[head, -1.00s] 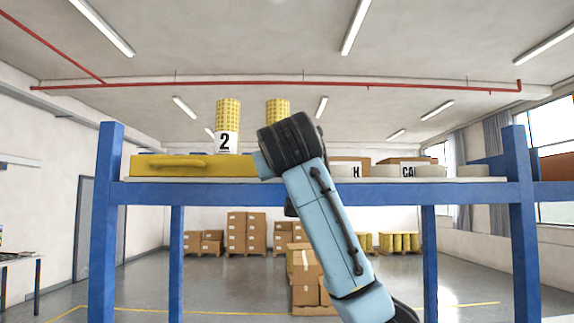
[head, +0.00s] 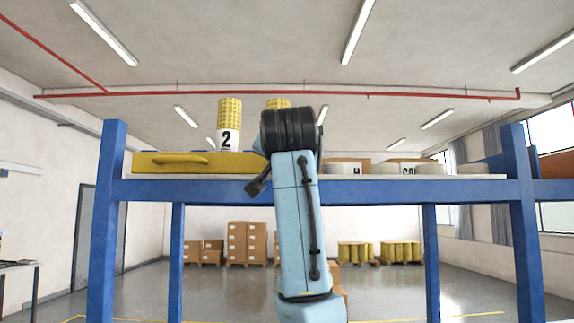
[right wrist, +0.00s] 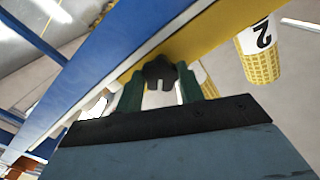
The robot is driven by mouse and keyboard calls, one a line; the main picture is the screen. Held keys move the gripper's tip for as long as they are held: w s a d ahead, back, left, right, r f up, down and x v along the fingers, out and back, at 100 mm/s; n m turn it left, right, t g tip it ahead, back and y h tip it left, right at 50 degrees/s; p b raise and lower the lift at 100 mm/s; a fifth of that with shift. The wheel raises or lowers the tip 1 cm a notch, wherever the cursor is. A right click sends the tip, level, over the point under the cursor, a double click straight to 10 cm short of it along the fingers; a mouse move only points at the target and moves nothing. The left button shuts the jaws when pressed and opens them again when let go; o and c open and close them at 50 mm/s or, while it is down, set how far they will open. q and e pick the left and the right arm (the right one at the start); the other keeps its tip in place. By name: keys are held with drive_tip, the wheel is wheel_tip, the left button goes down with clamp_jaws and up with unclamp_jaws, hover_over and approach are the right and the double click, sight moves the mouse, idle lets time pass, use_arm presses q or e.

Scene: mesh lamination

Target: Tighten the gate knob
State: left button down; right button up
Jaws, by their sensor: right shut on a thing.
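The gate knob (right wrist: 158,66) is a small black lobed knob at the yellow panel, seen in the right wrist view. My right gripper (right wrist: 160,76) has its two green fingers on either side of the knob and is shut on it. In the head view my right arm rises in front of the shelf and hides the knob and most of the gripper. The yellow panel (head: 215,170) with a raised handle lies along the left part of the shelf; it also shows in the right wrist view (right wrist: 215,28). My left gripper is not in view.
A blue rack (head: 400,190) spans the view, with posts at both sides. A yellow mesh roll labelled 2 (head: 229,112) stands behind the panel, and it shows in the wrist view (right wrist: 262,66). Another roll (head: 278,102) is partly hidden by my arm. Pale round pieces (head: 430,168) lie at right.

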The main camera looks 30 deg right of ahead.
drive_tip(key=m+p, duration=0.1)
drive_tip(key=m, duration=0.8)
drive_tip(key=shift+a+r, duration=0.1)
drive_tip(key=shift+r, duration=0.05)
drive_tip(key=shift+m, duration=0.4)
drive_tip(key=o, duration=1)
drive_tip(key=shift+s, duration=0.1)
drive_tip(key=b+v, duration=0.4)
drive_tip(key=v, duration=0.9)
drive_tip(key=shift+a, duration=0.15)
